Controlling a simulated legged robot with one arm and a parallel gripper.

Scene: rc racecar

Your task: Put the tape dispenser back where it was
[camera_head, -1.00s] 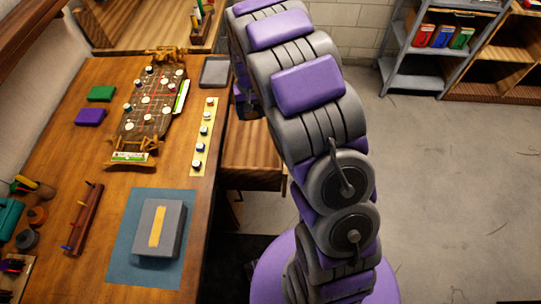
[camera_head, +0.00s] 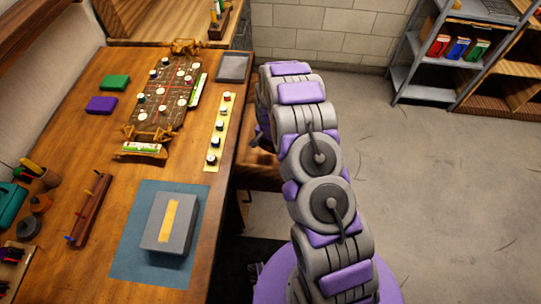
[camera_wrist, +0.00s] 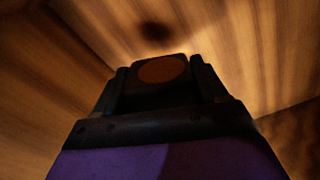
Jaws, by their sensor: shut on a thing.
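My gripper (camera_wrist: 162,85) shows in the wrist view, its two dark fingers shut on a dark thing with a round brown face (camera_wrist: 162,69). Its shape is mostly hidden, so I cannot tell for sure that it is the tape dispenser. Bare wooden faces surround the gripper, with a dark round shadow just beyond it. In the head view my gripper is hidden behind my arm, which bends down beside the bench at the open wooden drawer (camera_head: 262,172). A teal thing (camera_head: 10,206) at the bench's left edge is partly cut off; I cannot tell what it is.
The wooden bench (camera_head: 110,225) holds a grey box on a blue mat (camera_head: 127,262), a rack (camera_head: 90,208), a brown board with white discs (camera_head: 165,95) and a yellow strip (camera_head: 217,130). Open floor lies right, with shelves (camera_head: 405,80) behind.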

